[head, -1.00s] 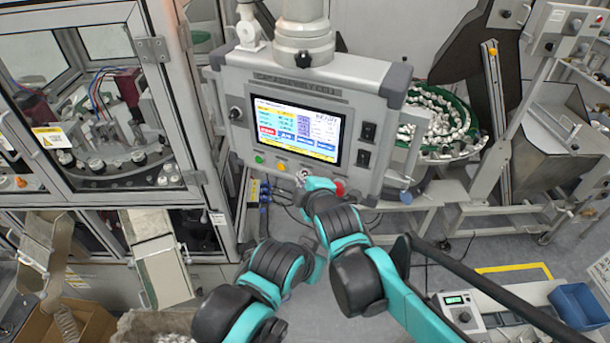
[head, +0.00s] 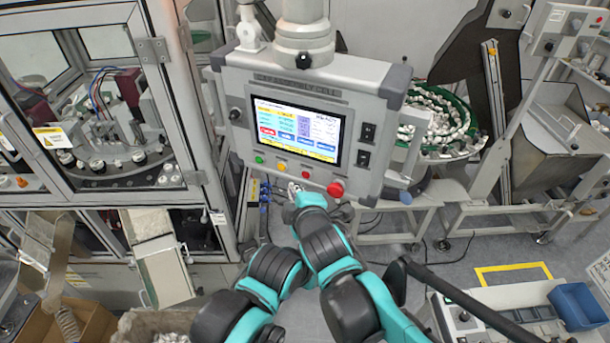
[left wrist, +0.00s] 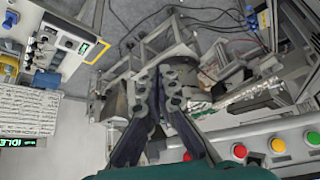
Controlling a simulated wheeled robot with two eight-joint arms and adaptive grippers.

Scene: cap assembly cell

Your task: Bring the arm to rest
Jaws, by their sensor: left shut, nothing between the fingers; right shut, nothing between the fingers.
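The panel's red button (left wrist: 239,151) also shows at the lower right of that view.
A glazed machine enclosure (head: 110,193) stands at the left with chutes below it. A green-rimmed bowl of parts (head: 470,148) is behind the panel to the right. A blue bin (head: 577,306) sits at the lower right. Grey floor shows between them.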

